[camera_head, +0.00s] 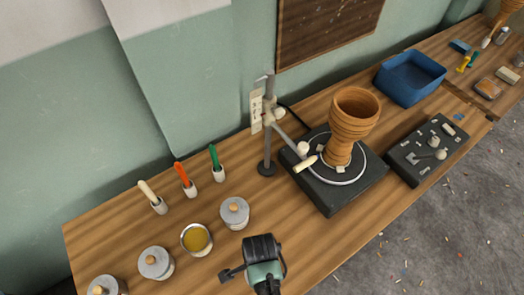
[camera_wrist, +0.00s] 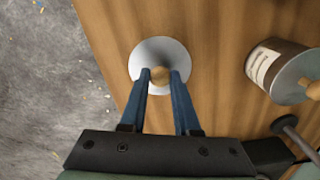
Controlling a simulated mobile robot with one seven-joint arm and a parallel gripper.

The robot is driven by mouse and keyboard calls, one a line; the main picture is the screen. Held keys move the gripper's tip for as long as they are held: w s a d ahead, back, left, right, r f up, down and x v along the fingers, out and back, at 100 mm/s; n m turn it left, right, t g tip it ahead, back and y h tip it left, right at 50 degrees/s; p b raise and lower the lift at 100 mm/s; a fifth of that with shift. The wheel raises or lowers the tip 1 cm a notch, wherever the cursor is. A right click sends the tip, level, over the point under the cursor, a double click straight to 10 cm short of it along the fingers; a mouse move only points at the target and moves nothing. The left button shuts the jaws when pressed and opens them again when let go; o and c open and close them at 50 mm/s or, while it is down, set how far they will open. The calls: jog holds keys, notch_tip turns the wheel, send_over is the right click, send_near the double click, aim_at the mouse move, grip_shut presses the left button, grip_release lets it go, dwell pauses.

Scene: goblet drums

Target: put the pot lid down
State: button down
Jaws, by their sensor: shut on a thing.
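My gripper (camera_wrist: 160,77) is shut on the wooden knob of the pot lid (camera_wrist: 148,54), a round pale grey disc, in the wrist view. The lid is near the bench's front edge; I cannot tell whether it touches the wood. In the head view my gripper (camera_head: 262,248) is at the bottom middle and hides the lid. An open pot (camera_head: 196,239) with yellow contents stands to its left. Lidded grey pots stand at the upper left of my gripper (camera_head: 235,213) and farther left (camera_head: 156,263).
The wooden bench (camera_head: 115,222) holds brushes in small holders (camera_head: 187,181) at the back. A metal stand (camera_head: 268,145) and a turntable with a clay goblet drum (camera_head: 352,122) are to the right. A labelled pot (camera_wrist: 280,68) is at right in the wrist view.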

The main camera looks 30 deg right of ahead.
jog(key=shift+f, duration=1.95)
jog(key=shift+b, duration=0.3)
jog(key=shift+f, duration=0.2)
jog(key=c, duration=0.6)
grip_release()
jog(key=shift+c, duration=0.2)
jog(key=shift+s, duration=0.1)
jog(key=shift+r, duration=0.1)
notch_tip(320, 180, up, 12)
jog(key=shift+r+p, duration=0.1)
jog(key=shift+p, duration=0.9)
